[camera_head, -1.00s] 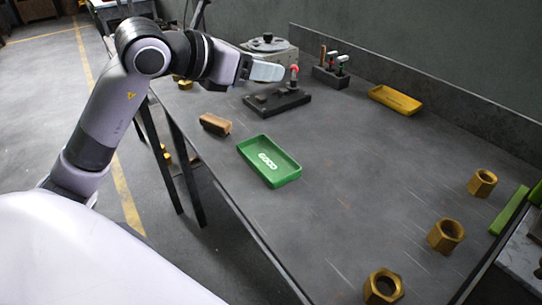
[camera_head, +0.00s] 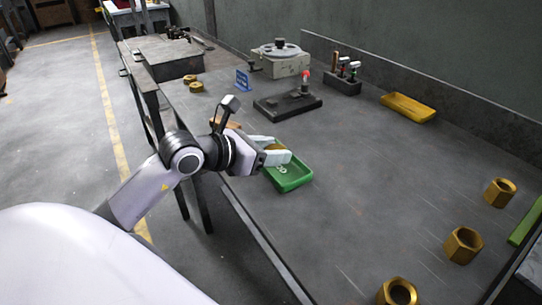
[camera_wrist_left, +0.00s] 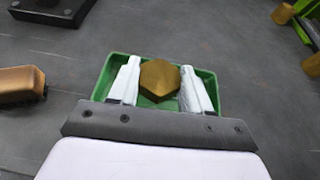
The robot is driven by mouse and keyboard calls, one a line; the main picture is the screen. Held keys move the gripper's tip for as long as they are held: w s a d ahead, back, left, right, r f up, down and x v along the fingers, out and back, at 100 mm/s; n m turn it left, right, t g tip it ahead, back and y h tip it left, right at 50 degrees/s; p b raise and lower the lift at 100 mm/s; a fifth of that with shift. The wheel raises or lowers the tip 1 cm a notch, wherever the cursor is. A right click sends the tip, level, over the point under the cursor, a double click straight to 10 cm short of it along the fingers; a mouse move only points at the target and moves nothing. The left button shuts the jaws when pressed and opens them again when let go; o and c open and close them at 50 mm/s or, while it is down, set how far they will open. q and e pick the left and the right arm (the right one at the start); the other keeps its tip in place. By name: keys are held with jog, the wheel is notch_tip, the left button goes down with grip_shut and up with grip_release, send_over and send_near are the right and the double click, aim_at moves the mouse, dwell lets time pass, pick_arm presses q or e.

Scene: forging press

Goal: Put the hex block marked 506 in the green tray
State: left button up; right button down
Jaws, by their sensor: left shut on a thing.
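My left gripper (camera_head: 276,151) is above the green tray (camera_head: 297,181), its arm coming in from the left. In the left wrist view its two pale fingers (camera_wrist_left: 159,85) are shut on a brass hex block (camera_wrist_left: 160,76). The block overlaps the tray (camera_wrist_left: 203,75) in this view; I cannot tell whether it touches the tray floor. No number is readable on the block's visible top. In the head view the fingers hide most of the block and part of the tray. My right gripper is not in view.
Brass hex nuts (camera_head: 463,244) stand at the right of the table. A yellow tray (camera_head: 408,107) lies at the back. A black fixture (camera_head: 287,104) is behind the green tray. A wooden-backed brush (camera_wrist_left: 20,84) lies left of the tray. The table middle is clear.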

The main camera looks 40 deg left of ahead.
pick_arm(q)
jog(key=shift+f, duration=0.6)
jog(key=o, duration=1.3)
jog(key=shift+f, duration=0.15)
jog(key=v, duration=1.2)
jog(key=shift+b, duration=0.35)
jog(key=shift+s, duration=0.1)
